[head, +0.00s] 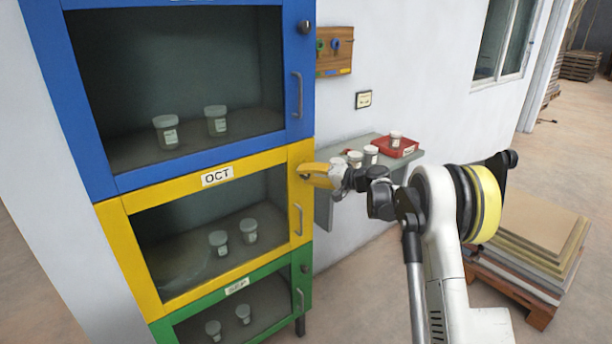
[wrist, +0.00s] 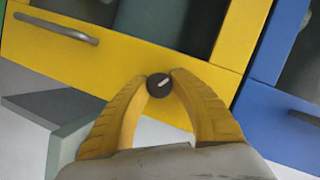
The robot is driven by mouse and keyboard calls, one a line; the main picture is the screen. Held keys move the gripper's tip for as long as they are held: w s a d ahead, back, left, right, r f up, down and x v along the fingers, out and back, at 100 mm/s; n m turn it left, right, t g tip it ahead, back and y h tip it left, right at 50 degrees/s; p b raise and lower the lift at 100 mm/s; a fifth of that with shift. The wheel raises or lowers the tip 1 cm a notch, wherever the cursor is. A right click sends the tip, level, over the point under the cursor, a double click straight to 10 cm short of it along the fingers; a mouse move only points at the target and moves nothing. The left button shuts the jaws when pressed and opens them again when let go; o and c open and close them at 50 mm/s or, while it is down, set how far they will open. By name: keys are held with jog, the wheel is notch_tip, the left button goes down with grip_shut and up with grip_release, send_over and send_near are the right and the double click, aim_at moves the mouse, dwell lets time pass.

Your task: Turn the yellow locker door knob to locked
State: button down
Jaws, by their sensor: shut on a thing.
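The yellow locker door (head: 115,228) is the middle one of three stacked doors, labelled OCT, and looks closed. It also fills much of the wrist view (wrist: 140,50). Its dark round knob (wrist: 159,84) sits at the door's upper right corner and has a pale line on its face, slanted in the wrist view. My gripper (head: 305,175) has its yellow fingers on either side of the knob, shut on it. In the head view the fingers cover the knob. I cannot tell from the line whether the knob stands at locked.
A blue door (head: 85,85) with its own knob (head: 304,27) is above and a green door (head: 165,330) below. The yellow door's handle (head: 299,220) is below my gripper. A grey shelf (head: 405,160) with jars and a red tray (head: 408,149) is close on the right.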

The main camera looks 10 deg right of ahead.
jog(key=m+y+b, duration=0.1)
jog(key=m+y, duration=0.1)
jog(key=m, duration=0.2)
jog(key=shift+f+m, duration=0.15)
jog(key=shift+m, duration=0.15)
jog(key=m+t+y+b, duration=0.1)
jog(key=m+t, duration=0.1)
jog(key=m, duration=0.3)
jog(key=shift+m, duration=0.3)
dwell(0.3)
jog(key=c, duration=1.1)
grip_release()
jog(key=shift+a, duration=0.1)
jog(key=v, duration=1.2)
jog(key=shift+f, duration=0.15)
